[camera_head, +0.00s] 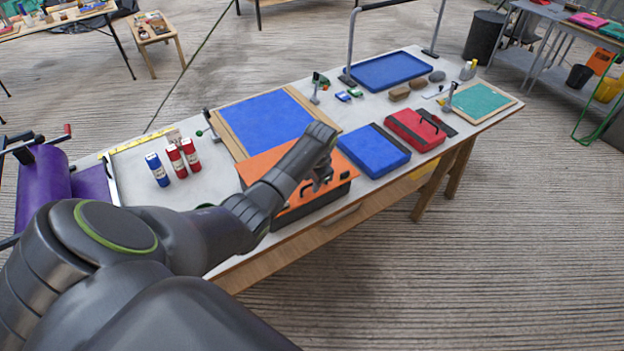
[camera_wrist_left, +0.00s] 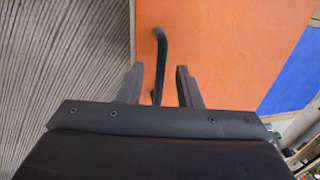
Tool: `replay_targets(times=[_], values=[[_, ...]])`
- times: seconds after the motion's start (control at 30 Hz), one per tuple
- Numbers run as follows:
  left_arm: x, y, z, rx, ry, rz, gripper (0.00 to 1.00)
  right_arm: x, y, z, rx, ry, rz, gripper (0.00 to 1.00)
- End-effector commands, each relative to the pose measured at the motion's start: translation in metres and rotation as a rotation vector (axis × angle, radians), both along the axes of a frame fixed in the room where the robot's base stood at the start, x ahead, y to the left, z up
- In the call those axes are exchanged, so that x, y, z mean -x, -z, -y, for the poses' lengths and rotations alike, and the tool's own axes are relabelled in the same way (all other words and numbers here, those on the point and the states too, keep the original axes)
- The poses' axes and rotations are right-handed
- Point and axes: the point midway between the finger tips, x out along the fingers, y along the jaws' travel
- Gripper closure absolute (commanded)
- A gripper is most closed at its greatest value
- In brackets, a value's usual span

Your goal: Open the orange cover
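The orange cover (camera_head: 262,163) is a flat orange lid on a dark box at the front edge of the table; it looks closed. In the left wrist view the orange cover (camera_wrist_left: 215,45) fills the middle and right, with a black bent handle (camera_wrist_left: 160,48) along its left side. My left gripper (camera_head: 320,183) is over the cover's right part, and my arm hides some of the lid. In the left wrist view my left gripper (camera_wrist_left: 160,80) is open, with the handle between its fingers and gaps on both sides. My right gripper is not in view.
A blue panel in a wooden frame (camera_head: 262,120) lies behind the box. A blue case (camera_head: 373,150) and a red case (camera_head: 414,128) lie to the right. Red and blue bottles (camera_head: 175,158) stand to the left. Bare floor (camera_head: 450,270) lies in front of the table.

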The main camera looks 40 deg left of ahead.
Motion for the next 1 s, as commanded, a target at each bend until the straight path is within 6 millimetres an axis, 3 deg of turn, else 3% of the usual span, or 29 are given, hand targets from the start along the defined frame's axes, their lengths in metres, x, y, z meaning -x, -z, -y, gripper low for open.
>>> replay_targets(times=[0.2, 0.47, 1.0], values=[[-0.0002, 0.0, 0.0001, 0.0, 0.0, 0.0, 0.68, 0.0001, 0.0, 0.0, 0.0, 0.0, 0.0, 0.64], [-0.0002, -0.0002, 0.0, 0.0, 0.0, 0.0, 1.0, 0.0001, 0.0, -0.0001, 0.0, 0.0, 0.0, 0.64], [-0.0075, -0.0074, -0.0016, 0.027, -0.001, -0.01, 1.0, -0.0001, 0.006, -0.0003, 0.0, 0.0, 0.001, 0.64]])
